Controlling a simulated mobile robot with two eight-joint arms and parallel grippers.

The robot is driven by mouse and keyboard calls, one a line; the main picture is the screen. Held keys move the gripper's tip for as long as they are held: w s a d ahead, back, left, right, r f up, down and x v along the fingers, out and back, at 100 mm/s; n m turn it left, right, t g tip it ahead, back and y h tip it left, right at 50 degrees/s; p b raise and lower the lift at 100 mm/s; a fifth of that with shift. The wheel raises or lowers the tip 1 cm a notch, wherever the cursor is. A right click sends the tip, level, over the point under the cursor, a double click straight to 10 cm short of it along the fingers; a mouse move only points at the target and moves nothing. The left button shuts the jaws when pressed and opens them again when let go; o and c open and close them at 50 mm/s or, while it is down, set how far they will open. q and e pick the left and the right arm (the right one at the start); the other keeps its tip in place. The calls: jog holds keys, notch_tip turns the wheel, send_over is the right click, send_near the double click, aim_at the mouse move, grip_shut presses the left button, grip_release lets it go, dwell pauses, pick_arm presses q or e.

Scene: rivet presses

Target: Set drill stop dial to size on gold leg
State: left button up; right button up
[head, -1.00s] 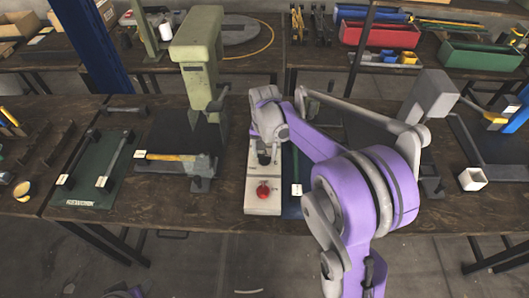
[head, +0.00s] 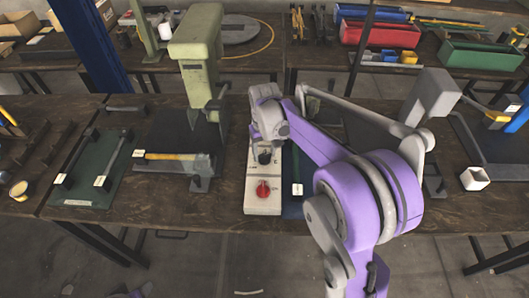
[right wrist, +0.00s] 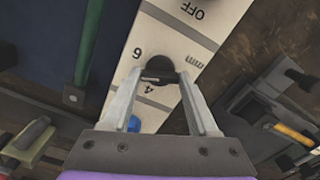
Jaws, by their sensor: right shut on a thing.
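A long white panel (head: 252,203) lies on the middle table, with a red knob (head: 263,189) at its near end. In the right wrist view the panel (right wrist: 178,38) carries the printed marks 6, 4 and OFF. A dark round dial (right wrist: 158,66) sits beside the 6 and 4. My right gripper (right wrist: 160,80) is shut on this dial, one finger on each side. In the head view my right gripper (head: 264,148) reaches down over the panel and hides most of the dial. I cannot tell where its pointer stands.
A green press (head: 195,55) stands left of the panel, with a yellow-handled lever (head: 168,156) before it. A green board (head: 80,190) with bars lies further left. Red and green bins are on the back table.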

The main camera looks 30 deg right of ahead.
aim_at(264, 154)
jog(key=shift+n, duration=1.6)
jog(key=o, duration=1.4)
jog(key=shift+r, duration=0.15)
notch_tip(264, 154, up, 11)
jog(key=shift+f, duration=0.2)
